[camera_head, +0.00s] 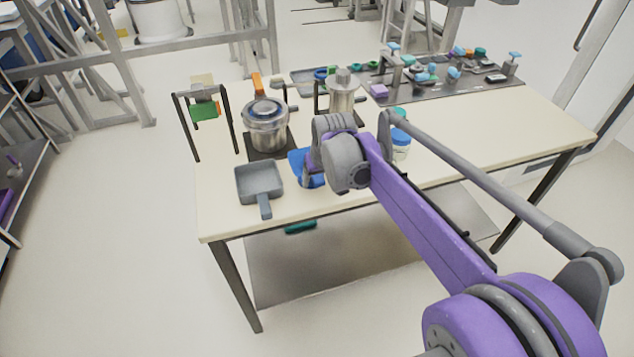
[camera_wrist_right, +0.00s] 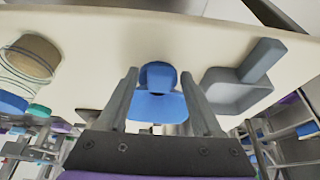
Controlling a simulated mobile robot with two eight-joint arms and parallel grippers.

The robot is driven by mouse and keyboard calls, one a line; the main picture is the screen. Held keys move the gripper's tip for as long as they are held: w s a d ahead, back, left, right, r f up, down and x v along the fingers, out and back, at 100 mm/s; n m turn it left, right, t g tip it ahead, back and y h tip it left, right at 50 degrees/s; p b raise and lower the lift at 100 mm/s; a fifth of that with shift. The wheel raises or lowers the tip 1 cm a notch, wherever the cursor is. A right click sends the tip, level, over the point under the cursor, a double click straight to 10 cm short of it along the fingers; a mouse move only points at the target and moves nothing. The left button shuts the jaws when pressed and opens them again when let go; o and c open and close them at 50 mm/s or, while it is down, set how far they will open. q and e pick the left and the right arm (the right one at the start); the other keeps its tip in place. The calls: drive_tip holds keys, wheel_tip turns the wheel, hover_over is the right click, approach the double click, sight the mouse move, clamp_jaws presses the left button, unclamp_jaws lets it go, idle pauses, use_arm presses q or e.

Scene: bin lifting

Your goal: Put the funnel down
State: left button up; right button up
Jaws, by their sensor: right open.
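A blue piece, which looks like the funnel (camera_head: 297,160), is on the table near its front edge, partly hidden behind my right wrist. In the right wrist view the blue funnel (camera_wrist_right: 158,106) shows between the two fingers, with bare gaps on both sides. My right gripper (camera_wrist_right: 158,78) is open around it, its fingers apart. In the head view the fingers are hidden by my purple arm. I cannot tell whether the funnel touches the table all along its base. My left gripper is not in view.
A grey square scoop (camera_head: 259,182) lies beside the funnel at the table's front edge. A metal pot (camera_head: 265,130) stands behind. A blue-lidded jar (camera_head: 400,148) is right of my wrist. The table (camera_head: 480,135) is clear at the right front; small parts crowd the back.

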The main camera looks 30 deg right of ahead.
drive_tip(key=d+v, duration=0.1)
drive_tip(key=v, duration=0.7)
drive_tip(key=s+a+f+n, duration=0.1)
drive_tip(key=s+a+f, duration=0.3)
drive_tip(key=s, duration=0.3)
drive_tip(key=s+a+f, duration=0.5)
drive_tip(key=s+f, duration=0.1)
drive_tip(key=s, duration=0.1)
drive_tip(key=s+a+f+n+y, duration=0.1)
drive_tip(key=s+a+f, duration=0.3)
drive_tip(key=s, duration=0.3)
drive_tip(key=shift+s+a+f+n+t+p, duration=0.3)
drive_tip(key=shift+a+f+t+p, duration=0.1)
drive_tip(key=shift+f, duration=0.35)
drive_tip(key=shift+d, duration=0.1)
